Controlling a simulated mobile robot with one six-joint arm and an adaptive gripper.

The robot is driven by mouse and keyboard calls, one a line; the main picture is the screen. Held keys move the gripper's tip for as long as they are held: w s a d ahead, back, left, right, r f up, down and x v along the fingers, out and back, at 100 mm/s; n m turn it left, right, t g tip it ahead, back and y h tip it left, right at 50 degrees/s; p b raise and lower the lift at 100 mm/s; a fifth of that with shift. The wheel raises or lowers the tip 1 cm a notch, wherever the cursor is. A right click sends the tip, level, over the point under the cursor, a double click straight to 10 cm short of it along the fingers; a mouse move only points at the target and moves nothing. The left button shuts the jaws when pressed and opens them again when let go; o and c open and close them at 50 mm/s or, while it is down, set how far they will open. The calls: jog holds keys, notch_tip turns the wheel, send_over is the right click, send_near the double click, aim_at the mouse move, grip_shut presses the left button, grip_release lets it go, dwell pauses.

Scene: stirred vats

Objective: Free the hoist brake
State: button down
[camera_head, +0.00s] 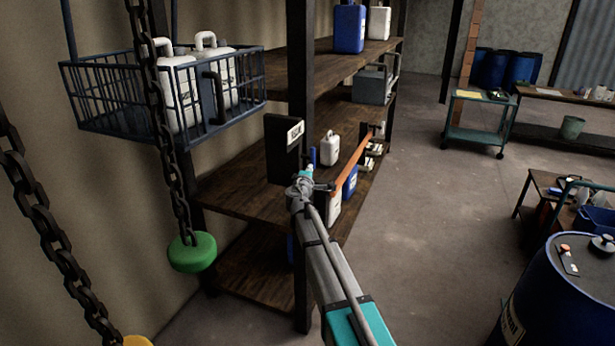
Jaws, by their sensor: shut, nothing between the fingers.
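A black box with a white label (282,150) is fixed at the front post of the shelf; its lettering is too small to read surely. My wrist hides where the lever joins the box. A hoist chain ends in a green knob (192,253); another ends in a yellow knob (137,341). A blue wire basket (110,105) holds white canisters (183,95).
The wooden shelf (240,192) bears bottles behind the lever, including a white jug (330,148). A blue canister (349,28) stands higher up. A blue drum (560,300) is at right front, a green cart (478,118) at the back. The middle floor is clear.

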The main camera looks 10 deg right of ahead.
jog(key=shift+x, duration=0.8)
jog(key=shift+a+f, duration=0.1)
jog(key=shift+a, duration=0.2)
jog(key=shift+b, duration=0.45)
